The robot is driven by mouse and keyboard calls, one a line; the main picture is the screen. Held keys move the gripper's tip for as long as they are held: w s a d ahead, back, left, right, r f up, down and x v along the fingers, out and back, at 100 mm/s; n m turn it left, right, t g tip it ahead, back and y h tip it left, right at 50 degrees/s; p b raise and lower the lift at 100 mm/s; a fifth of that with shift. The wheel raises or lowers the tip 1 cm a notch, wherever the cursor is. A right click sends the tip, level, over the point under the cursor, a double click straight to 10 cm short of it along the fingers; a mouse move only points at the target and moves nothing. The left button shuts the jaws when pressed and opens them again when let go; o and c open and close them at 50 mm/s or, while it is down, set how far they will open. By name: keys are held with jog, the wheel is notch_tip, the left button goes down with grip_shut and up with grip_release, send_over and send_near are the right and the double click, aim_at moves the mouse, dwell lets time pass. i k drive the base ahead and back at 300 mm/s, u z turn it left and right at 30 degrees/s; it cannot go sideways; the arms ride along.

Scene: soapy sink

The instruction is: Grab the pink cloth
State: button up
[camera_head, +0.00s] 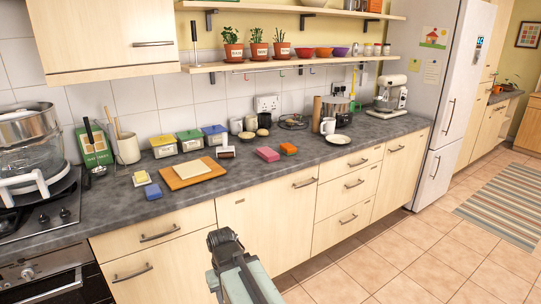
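The pink cloth (267,154) lies as a small folded block on the dark grey countertop, near the middle of the view. It is to the right of the wooden board and just left of an orange and green block. My gripper (222,238) is at the bottom centre, in front of the cabinets and lower in the picture than the counter edge. It is well apart from the cloth, which is up and to the right of it. The fingers are small and seen from behind, so I cannot tell whether they are open or shut.
The orange and green block (288,149) lies close beside the cloth. A wooden board (192,174) and a blue sponge (153,191) lie to the left. A plate (338,139) and mug (327,126) stand to the right. The counter in front of the cloth is clear.

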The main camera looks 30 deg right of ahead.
aim_at(267, 154)
jog(key=z, duration=0.05)
jog(key=i, duration=0.95)
jog(key=u, duration=0.05)
